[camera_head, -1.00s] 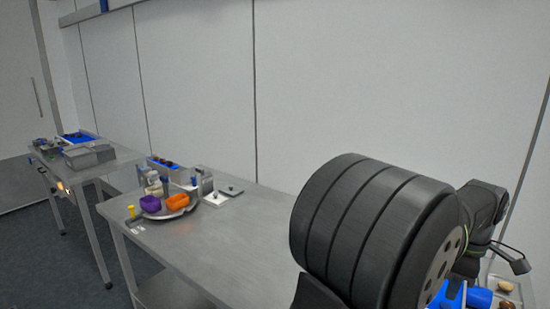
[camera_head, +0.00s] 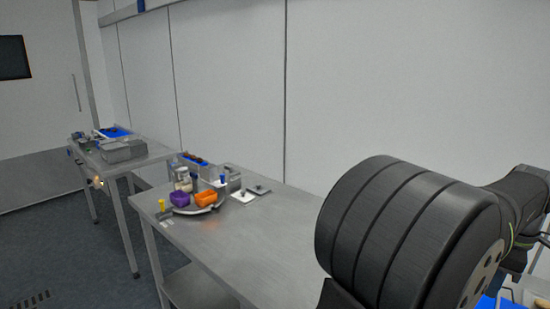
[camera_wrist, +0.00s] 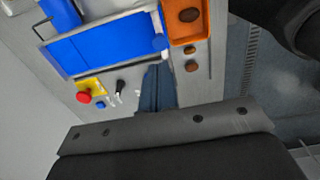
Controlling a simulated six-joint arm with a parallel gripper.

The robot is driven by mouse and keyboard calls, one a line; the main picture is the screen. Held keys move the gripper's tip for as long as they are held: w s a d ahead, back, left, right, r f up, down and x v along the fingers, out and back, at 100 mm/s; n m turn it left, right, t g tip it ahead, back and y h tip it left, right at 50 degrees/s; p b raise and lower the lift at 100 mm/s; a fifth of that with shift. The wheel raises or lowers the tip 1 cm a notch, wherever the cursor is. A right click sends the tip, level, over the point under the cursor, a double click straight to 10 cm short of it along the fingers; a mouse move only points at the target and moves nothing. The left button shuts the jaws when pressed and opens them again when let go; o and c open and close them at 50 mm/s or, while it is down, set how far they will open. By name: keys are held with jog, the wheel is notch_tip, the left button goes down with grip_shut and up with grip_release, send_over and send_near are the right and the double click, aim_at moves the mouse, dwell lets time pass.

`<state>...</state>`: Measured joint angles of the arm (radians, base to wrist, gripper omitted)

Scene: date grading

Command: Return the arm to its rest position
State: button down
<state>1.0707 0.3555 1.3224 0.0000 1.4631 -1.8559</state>
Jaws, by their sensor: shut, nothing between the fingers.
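My arm fills the right side of the head view, with a large black ribbed joint (camera_head: 410,235) nearest the camera and a dark link beyond it. The gripper itself is out of the head view. In the wrist view my gripper (camera_wrist: 155,88) shows as narrow dark fingers, close together and empty, projecting from a grey bar. They are seen over a metal surface, beside a blue panel (camera_wrist: 95,50) in a metal frame. An orange tray (camera_wrist: 180,35) holding a brown date (camera_wrist: 189,15) lies to their upper right. Contact with the surface cannot be told.
Two more brown dates (camera_wrist: 190,67) lie by the orange tray. A red button on a yellow base (camera_wrist: 84,97) and a black switch (camera_wrist: 120,88) are nearby. A steel table (camera_head: 240,240) carries purple (camera_head: 180,199) and orange (camera_head: 206,198) bowls; its near part is clear.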

notch_tip(320, 180, down, 7)
jog(key=shift+r, duration=0.2)
dwell(0.3)
notch_tip(320, 180, up, 18)
dwell(1.6)
notch_tip(320, 180, down, 18)
jog(key=shift+r, duration=0.2)
dwell(0.7)
